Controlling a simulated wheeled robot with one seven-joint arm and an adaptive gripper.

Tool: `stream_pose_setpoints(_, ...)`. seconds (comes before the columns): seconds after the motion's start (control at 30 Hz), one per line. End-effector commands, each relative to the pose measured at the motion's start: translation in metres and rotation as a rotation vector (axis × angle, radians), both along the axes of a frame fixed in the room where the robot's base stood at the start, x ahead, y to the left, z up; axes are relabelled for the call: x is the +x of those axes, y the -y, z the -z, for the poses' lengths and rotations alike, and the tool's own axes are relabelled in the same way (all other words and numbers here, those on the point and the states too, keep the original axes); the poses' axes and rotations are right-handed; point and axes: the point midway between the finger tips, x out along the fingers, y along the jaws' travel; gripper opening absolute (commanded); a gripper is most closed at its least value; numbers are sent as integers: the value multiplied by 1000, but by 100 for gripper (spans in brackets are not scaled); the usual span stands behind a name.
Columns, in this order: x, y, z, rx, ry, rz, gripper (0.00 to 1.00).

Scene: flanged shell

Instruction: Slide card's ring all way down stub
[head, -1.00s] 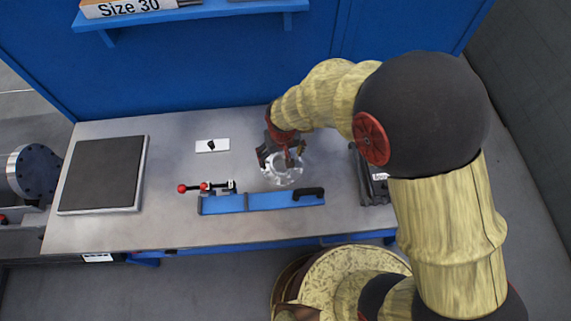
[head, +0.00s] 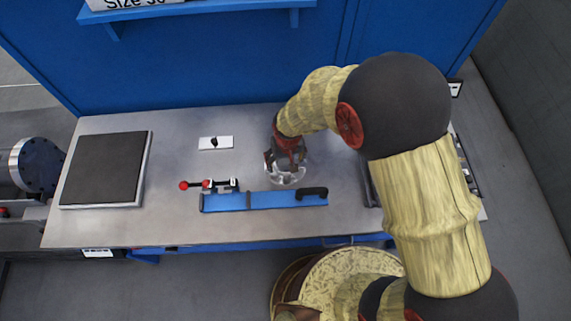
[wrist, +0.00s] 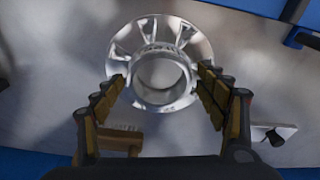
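A white card (head: 215,143) with a small black piece on it lies on the bench, left of my gripper. It also shows at the lower right in the wrist view (wrist: 272,131). I cannot make out its ring or a stub clearly. My gripper (head: 287,164) points down over a silver flanged shell (head: 286,176). In the wrist view my gripper (wrist: 162,80) has its fingers spread on either side of the shell's round collar (wrist: 161,77), with visible gaps, so it looks open and empty.
A blue bar (head: 270,201) with a black handle lies in front of the shell. A dark square plate (head: 104,168) is at the bench's left. The blue wall rises behind; bench between plate and card is clear.

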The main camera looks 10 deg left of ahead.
Motion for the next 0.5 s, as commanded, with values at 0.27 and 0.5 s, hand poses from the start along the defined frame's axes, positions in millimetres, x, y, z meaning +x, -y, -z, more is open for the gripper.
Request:
stream_pose_setpoints(0.27,0,0,0,0,0,0,55)
stream_pose_setpoints(0.5,0,0,0,0,0,0,41)
